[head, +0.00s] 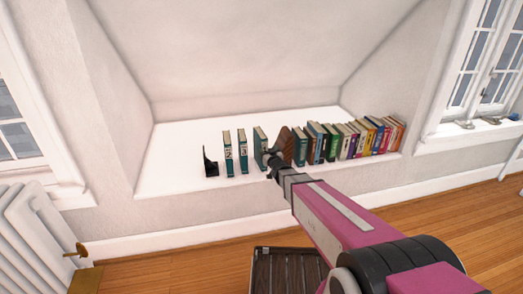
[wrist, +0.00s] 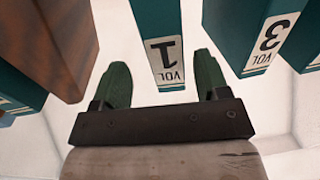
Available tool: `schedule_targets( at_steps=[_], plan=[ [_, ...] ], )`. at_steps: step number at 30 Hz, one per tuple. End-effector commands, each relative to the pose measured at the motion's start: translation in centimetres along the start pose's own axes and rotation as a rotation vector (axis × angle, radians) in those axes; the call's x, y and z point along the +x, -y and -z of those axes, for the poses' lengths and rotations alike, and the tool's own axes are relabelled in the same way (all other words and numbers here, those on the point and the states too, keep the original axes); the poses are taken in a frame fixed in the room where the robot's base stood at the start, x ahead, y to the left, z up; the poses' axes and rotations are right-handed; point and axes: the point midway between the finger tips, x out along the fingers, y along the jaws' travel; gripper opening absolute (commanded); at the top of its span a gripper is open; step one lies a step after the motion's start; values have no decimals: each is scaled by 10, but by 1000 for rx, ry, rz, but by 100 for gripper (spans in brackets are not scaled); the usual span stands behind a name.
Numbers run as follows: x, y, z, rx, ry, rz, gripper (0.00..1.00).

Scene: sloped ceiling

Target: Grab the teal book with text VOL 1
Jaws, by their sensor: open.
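The teal VOL 1 book (wrist: 166,58) stands upright, its white label with a black 1 facing the wrist camera. In the head view the teal book (head: 260,139) is on the white ledge, its lower part partly hidden by my gripper (head: 271,160). In the wrist view my gripper (wrist: 161,80) is open, with one dark green finger on each side of the book's spine end. A gap shows between each finger and the book, so nothing is gripped.
A teal VOL 3 book (wrist: 262,35) stands to the right in the wrist view. A brown wooden piece (wrist: 58,45) is on the left. The ledge (head: 180,145) also holds another teal book (head: 228,155), a black bookend (head: 209,165) and a row of coloured books (head: 360,140).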

Motion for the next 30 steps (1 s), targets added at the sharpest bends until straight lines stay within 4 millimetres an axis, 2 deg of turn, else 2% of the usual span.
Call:
schedule_targets(
  at_steps=[1, 8, 16, 24, 26, 30],
  plan=[
    [8, 0, -1, 0, 0, 0, 68],
    [21, 2, 2, 0, 1, 0, 68],
    [58, 5, 4, 0, 1, 0, 68],
    [61, 5, 5, 0, 2, -1, 68],
    [61, 5, 5, 0, 2, -1, 52],
    [61, 5, 5, 0, 2, -1, 6]
  ],
)
